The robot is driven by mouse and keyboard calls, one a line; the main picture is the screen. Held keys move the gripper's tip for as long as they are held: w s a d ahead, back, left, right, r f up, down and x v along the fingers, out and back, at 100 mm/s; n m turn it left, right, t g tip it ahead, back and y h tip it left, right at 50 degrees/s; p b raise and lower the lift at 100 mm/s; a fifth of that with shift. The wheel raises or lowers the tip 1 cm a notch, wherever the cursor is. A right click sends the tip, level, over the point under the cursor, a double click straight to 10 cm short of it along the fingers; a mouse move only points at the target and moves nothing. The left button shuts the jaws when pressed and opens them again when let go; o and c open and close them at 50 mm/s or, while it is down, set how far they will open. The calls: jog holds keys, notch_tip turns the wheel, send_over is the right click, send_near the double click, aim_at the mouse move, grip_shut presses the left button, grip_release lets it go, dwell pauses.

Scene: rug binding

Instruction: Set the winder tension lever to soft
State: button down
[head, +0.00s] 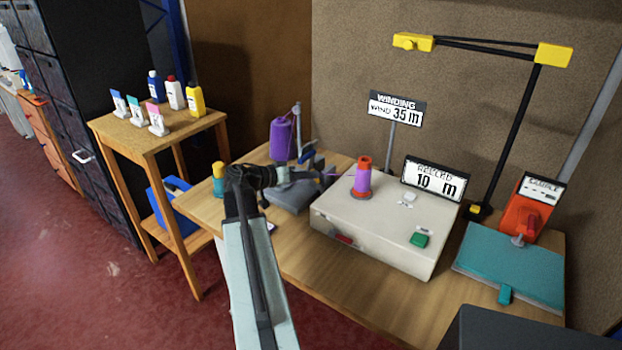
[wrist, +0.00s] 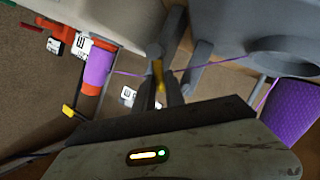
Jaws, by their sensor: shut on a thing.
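My gripper (wrist: 164,88) is in the middle of the wrist view, its grey fingers closed around a small yellow piece (wrist: 158,72), which looks like part of the winder tension lever. A purple thread runs past the fingertips. In the head view, my gripper (head: 309,177) reaches over the dark grey winder (head: 289,198) on the workbench, and the lever is too small and covered to make out. The soft mark cannot be read in either view.
A cream box (head: 372,245) carries an orange-and-purple spool (head: 362,180) and a green button. A purple cone (head: 282,138) stands behind the winder. A WIND 35 m sign (head: 396,108) stands at the back. A teal pad (head: 512,268) lies right. The bench front is partly clear.

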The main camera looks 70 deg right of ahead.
jog(key=c, duration=1.4)
grip_release()
jog(key=p+v, duration=0.2)
jog(key=v, duration=0.6)
